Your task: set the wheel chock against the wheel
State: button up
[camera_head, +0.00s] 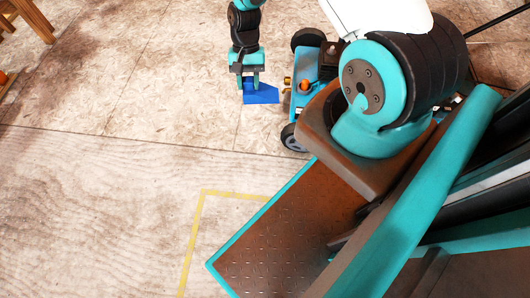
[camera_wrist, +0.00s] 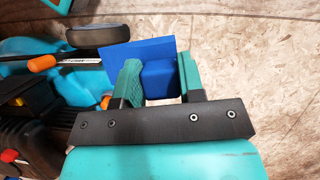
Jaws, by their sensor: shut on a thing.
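The blue wheel chock (camera_head: 262,93) is between the fingers of my gripper (camera_head: 249,84), close to the floor. In the wrist view my gripper (camera_wrist: 160,77) is shut on the chock's raised block, and the chock's flat blue plate (camera_wrist: 140,52) reaches out beyond the fingers. The teal mower (camera_head: 304,101) stands just right of the chock. It has a dark far wheel (camera_head: 307,38) and a near wheel (camera_head: 293,138). In the wrist view one wheel (camera_wrist: 94,34) shows at the plate's upper left. I cannot tell whether the plate touches it or the floor.
An orange knob (camera_wrist: 42,63) on the mower is close to the gripper's left side in the wrist view. A wooden stand (camera_head: 38,20) is at the far left. A yellow floor line (camera_head: 198,225) lies nearer. The board floor left of the chock is clear.

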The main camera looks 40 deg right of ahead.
jog(key=shift+m, duration=0.9)
jog(key=f+b, duration=0.5)
jog(key=f, duration=0.5)
jog(key=f+b, duration=0.6)
jog(key=f, duration=0.4)
jog(key=d+f+b, duration=0.1)
jog(key=f+b, duration=0.5)
jog(key=f, duration=0.4)
jog(key=shift+s+f, duration=0.3)
jog(key=shift+f, duration=0.05)
jog(key=shift+r, duration=0.1)
jog(key=o, duration=1.1)
jog(key=shift+c, duration=0.2)
